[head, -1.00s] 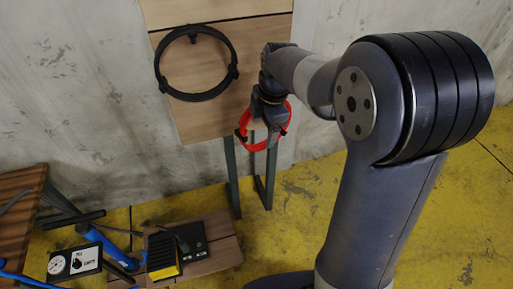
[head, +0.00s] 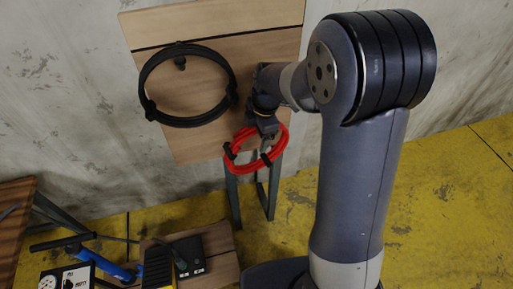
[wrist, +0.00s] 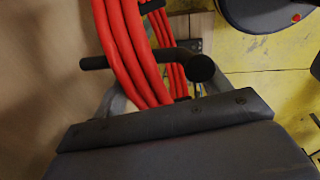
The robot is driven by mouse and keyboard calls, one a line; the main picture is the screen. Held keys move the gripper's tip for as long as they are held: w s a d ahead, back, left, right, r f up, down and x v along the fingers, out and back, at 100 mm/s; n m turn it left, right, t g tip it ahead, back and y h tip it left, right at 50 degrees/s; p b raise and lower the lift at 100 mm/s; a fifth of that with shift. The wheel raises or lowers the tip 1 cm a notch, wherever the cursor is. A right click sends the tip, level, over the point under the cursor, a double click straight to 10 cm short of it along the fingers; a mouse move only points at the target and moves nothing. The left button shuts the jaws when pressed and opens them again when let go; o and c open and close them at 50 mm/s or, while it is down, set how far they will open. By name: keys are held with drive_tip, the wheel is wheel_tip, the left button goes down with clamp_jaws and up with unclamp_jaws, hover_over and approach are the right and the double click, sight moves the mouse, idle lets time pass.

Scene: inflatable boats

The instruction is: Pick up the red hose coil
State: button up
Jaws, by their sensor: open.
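The red hose coil (head: 280,149) with dark straps hangs low on the wooden board (head: 268,42), at its lower right in the head view. My gripper (head: 264,143) is at the coil, in front of its upper part, jaws open. In the wrist view, thick red strands of the coil (wrist: 128,45) pass between the two fingers of my gripper (wrist: 148,66). A dark bar crosses behind the strands there. I cannot tell whether the fingers touch the hose.
A black ring (head: 186,122) hangs on the board just left of my gripper. Dark legs stand below the board. A low wooden surface (head: 222,268) holds a black and yellow box and other gear at lower left. Yellow floor (head: 440,220) is clear at right.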

clamp_jaws()
idle(0.7)
drive_tip(key=shift+r, duration=0.1)
drive_tip(key=shift+s+r, duration=0.1)
drive_tip(key=shift+r, duration=0.05)
wheel_tip(320, 180, up, 7)
drive_tip(key=shift+f+b, duration=0.2)
drive_tip(key=shift+b, duration=0.4)
drive_tip(key=s+d+b, duration=0.1)
drive_tip(key=s+d, duration=0.1)
drive_tip(key=s, duration=0.7)
drive_tip(key=s+d+b, duration=0.2)
drive_tip(key=s, duration=0.8)
drive_tip(key=shift+s, duration=0.2)
